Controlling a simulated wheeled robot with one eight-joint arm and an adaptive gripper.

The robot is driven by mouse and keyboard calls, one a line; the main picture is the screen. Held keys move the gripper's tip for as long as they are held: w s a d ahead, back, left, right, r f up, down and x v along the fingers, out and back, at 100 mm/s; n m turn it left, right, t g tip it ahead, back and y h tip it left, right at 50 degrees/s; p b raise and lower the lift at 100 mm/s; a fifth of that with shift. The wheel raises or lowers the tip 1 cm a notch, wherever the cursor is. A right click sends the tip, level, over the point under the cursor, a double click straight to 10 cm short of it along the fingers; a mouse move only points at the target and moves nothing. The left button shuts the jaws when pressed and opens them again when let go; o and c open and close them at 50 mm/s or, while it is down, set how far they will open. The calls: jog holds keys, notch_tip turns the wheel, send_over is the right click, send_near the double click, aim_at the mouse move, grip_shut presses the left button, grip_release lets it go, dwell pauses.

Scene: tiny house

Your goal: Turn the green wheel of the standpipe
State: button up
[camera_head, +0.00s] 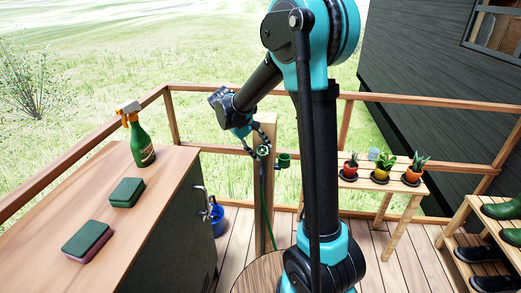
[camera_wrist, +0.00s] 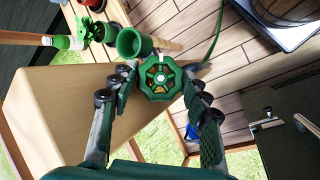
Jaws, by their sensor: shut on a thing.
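The green wheel (camera_wrist: 161,77) is a spoked hand wheel facing the camera in the middle of the wrist view. In the head view it shows small (camera_head: 263,150) on the wooden post (camera_head: 267,190) of the standpipe. My gripper (camera_wrist: 160,74) has its dark green fingers on both sides of the wheel, shut on its rim; it also shows in the head view (camera_head: 259,141). A green cup-shaped part (camera_wrist: 134,43) sits beside the wheel. Part of the standpipe's fittings is hidden behind the wheel.
A wooden-topped cabinet (camera_head: 165,190) stands at the left with a spray bottle (camera_head: 140,140) and two sponges. A blue bucket (camera_head: 217,220) is behind it. Potted plants (camera_head: 382,168) stand on a bench at right. A wooden railing (camera_head: 430,99) encloses the deck.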

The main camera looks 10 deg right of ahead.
jog(key=o, duration=1.2)
jog(key=shift+c, duration=0.2)
jog(key=v, duration=0.8)
